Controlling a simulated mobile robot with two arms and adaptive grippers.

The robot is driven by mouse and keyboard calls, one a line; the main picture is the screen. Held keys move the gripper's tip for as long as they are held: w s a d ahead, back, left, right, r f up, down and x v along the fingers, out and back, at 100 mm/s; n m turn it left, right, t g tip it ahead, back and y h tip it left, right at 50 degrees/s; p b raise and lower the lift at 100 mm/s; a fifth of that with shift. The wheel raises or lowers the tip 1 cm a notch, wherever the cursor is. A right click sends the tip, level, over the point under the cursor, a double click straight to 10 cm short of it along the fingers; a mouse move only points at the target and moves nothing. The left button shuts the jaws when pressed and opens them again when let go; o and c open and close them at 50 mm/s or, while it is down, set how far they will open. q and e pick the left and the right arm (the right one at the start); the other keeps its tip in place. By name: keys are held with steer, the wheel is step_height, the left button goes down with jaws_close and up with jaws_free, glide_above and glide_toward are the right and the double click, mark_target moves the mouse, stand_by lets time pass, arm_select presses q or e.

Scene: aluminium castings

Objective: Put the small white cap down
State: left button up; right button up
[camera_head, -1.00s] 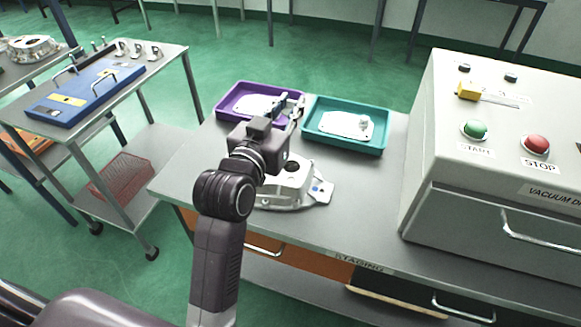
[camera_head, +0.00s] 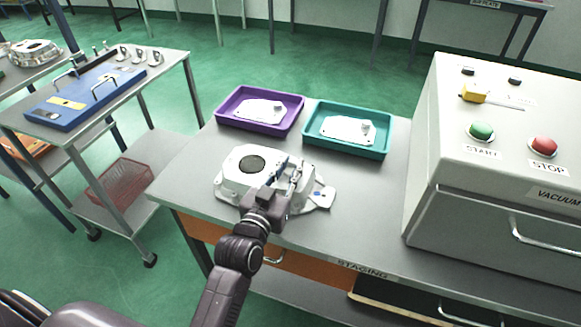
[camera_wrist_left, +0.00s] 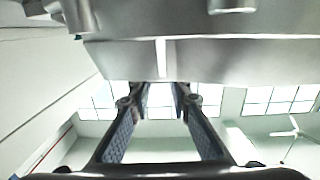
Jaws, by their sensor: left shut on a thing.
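My left gripper (camera_head: 288,172) is over the right part of the pale casting (camera_head: 232,184) on the staging table. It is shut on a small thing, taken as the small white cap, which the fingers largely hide. I cannot tell whether the cap touches the casting. In the left wrist view the two fingers (camera_wrist_left: 158,92) reach toward a broad grey metal surface (camera_wrist_left: 220,60), and the cap cannot be made out. My right gripper is in neither view.
A purple tray (camera_head: 226,119) and a teal tray (camera_head: 350,148), each holding a white plate, stand behind the casting. A grey machine (camera_head: 430,150) with START and STOP buttons stands at the right. The table's left part is clear.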

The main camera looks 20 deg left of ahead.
arm_select(q)
steer(key=shift+f, duration=0.3)
steer(key=o, duration=0.7)
steer(key=shift+s+r, duration=0.15)
steer(key=shift+r, duration=0.25)
steer(key=s+p, duration=0.1)
steer(key=s, duration=0.2)
steer(key=s+p, duration=0.1)
steer(key=s, duration=0.3)
steer(key=s+p, duration=0.2)
steer(key=s, duration=0.2)
steer(key=shift+s+a+r, duration=0.1)
steer(key=shift+a+r, duration=0.15)
steer(key=shift+a, duration=0.05)
steer(key=shift+s, duration=0.25)
